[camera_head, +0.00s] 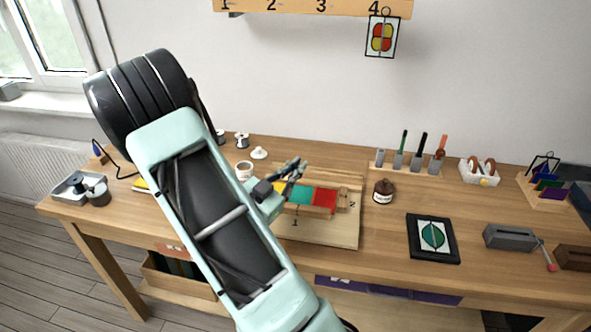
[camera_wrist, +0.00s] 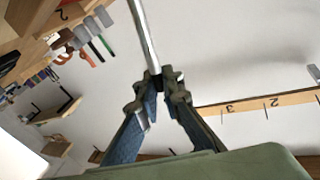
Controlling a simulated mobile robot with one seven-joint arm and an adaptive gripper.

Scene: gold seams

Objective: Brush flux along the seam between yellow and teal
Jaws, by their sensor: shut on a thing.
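On the wooden board, the teal glass piece (camera_head: 301,194) lies between the yellow glass piece (camera_head: 281,188) and the red glass piece (camera_head: 325,199). My gripper (camera_head: 297,168) is above the yellow and teal pieces in the head view, and my arm partly hides the yellow one. In the wrist view, my gripper (camera_wrist: 157,83) is shut on a thin silvery rod (camera_wrist: 144,35). The rod's far end runs out of the frame, so I cannot tell whether it is the flux brush. The seam between yellow and teal is mostly hidden.
A brown jar (camera_head: 383,191) stands right of the wooden board (camera_head: 340,236). Behind it are several upright tools in grey holders (camera_head: 417,161). A dark framed panel (camera_head: 433,238) and a grey block (camera_head: 509,237) lie to the right. Spools and a white cup (camera_head: 244,170) stand behind my arm.

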